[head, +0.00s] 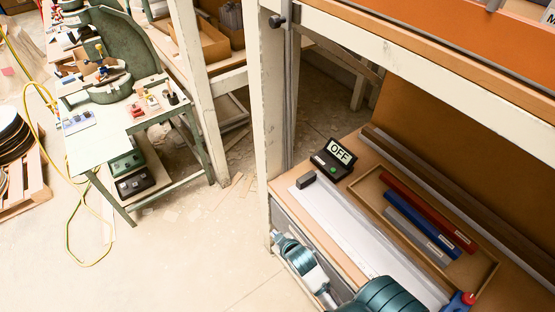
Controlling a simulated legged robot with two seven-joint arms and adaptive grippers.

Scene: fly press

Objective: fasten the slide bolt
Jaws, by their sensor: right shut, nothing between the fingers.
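No slide bolt can be made out for certain. A black ball knob (277,20) sits at the top of a grey vertical rod (290,95) along the cream post; I cannot tell if they belong to it. My right gripper (277,240) seems to be at the lower middle, by the bench's left front edge. It is small and partly cut off by my teal and white arm links. It is shut and empty, apart from the knob and rod. My left gripper is not in view.
The bench holds a small display reading OFF (339,151), a white strip (340,220) with a dark block (306,180), and a wooden tray (366,183) of coloured bars. A blue and red object (458,302) is at the bottom right. Floor at left is open, with a yellow cable (83,264).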

